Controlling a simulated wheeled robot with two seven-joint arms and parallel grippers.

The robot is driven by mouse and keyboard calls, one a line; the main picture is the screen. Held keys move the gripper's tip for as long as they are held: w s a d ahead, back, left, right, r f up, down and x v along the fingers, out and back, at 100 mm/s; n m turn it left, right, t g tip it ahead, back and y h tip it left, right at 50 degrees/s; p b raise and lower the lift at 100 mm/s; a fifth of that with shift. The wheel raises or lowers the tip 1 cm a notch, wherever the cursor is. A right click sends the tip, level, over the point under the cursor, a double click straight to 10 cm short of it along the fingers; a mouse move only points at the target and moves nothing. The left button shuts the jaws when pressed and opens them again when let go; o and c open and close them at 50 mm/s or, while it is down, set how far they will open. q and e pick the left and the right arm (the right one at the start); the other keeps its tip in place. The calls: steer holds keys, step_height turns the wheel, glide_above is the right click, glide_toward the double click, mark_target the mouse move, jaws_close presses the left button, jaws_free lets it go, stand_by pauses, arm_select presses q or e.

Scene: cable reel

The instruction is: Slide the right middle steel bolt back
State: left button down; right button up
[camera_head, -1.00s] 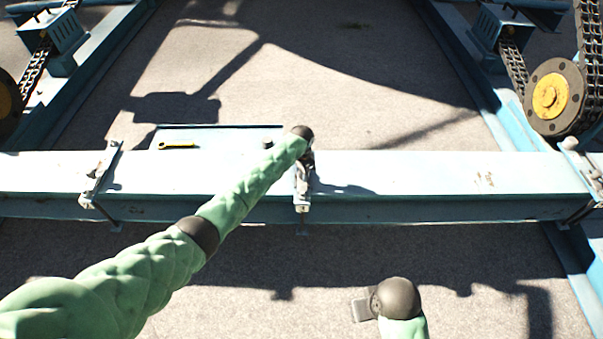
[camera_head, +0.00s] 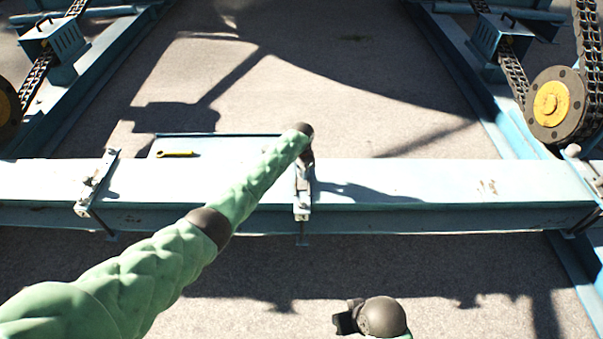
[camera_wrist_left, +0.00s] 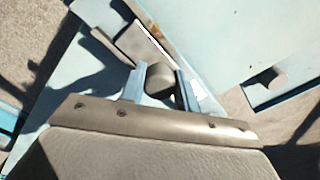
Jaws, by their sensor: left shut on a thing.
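The grey steel bolt (camera_wrist_left: 160,80) shows in the left wrist view as a round head between my two finger pieces. My left gripper (camera_wrist_left: 160,87) is shut on it. In the head view, my left gripper (camera_head: 304,158) is at the steel latch (camera_head: 302,200) in the middle of the blue beam (camera_head: 430,180). My wrist and forearm hide the bolt there. My right gripper (camera_head: 344,318) is low in the picture, in front of the beam and apart from it. Its opening is too unclear to judge.
Another steel latch (camera_head: 95,185) is on the beam at left, and one more is at the right edge.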

arm_select(q)
steer(key=c, duration=1.3)
jaws_free()
steer(key=shift+w+r, duration=0.2)
steer(key=shift+w, duration=0.05)
steer(key=shift+o, duration=1.3)
steer(key=shift+f, duration=0.2)
arm_select(e)
steer(key=shift+f, duration=0.1)
arm_select(q)
steer(key=shift+r, duration=0.1)
steer(key=shift+r, duration=0.2)
step_height(320, 180, up, 6)
steer(key=shift+r, duration=0.65)
arm_select(e)
steer(key=shift+w+a+f, duration=0.25)
steer(key=shift+a+f, duration=0.05)
steer(key=shift+s, duration=0.1)
arm_select(q)
steer(key=shift+n, duration=0.3)
